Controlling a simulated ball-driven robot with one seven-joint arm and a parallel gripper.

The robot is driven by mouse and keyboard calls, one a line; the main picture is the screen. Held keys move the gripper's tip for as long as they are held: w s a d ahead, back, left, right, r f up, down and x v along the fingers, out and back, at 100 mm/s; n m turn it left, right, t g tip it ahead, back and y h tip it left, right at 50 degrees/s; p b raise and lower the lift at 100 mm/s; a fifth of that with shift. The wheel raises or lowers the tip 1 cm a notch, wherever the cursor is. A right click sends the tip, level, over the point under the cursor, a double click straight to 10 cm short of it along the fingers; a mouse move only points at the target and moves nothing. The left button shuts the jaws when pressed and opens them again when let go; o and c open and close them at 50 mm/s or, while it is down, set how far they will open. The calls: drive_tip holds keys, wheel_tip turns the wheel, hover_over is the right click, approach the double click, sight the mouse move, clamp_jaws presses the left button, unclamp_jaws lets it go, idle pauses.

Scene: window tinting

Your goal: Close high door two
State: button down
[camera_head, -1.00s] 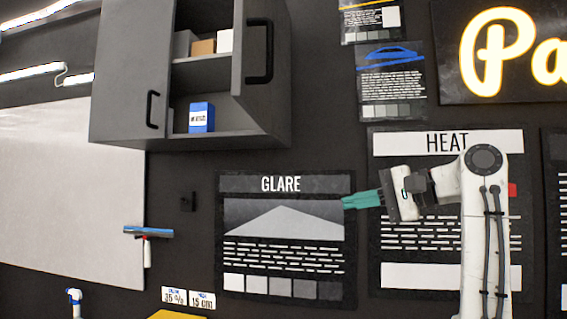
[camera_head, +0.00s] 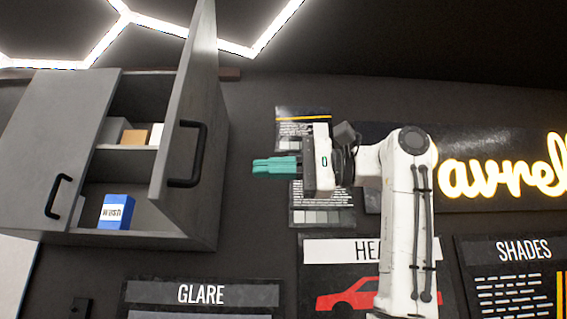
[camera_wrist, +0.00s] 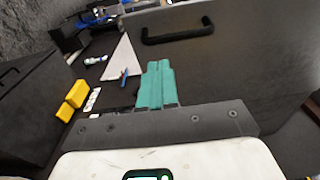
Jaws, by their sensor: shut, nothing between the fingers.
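A grey wall cabinet (camera_head: 130,235) hangs at the left of the head view. Its right door (camera_head: 187,105) stands open, swung out toward me, with a black bar handle (camera_head: 187,153). Its left door (camera_head: 55,150) appears closed, with its own black handle (camera_head: 57,195). My gripper (camera_head: 255,166) is to the right of the open door, with its teal fingers together and empty, pointing left and apart from the door. In the wrist view, the fingers (camera_wrist: 155,70) show beside a large grey door panel (camera_wrist: 235,65) with a black handle (camera_wrist: 178,31).
Inside the cabinet are a blue box (camera_head: 116,212) and small boxes on the upper shelf, one brown (camera_head: 135,136). Posters, including a HEAT poster (camera_head: 345,275), and a lit sign (camera_head: 505,170) are on the dark wall. Space between fingers and door is clear.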

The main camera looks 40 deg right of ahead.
drive_tip(key=p+x, duration=0.3)
drive_tip(key=x, duration=0.5)
drive_tip(key=shift+w+a, duration=0.3)
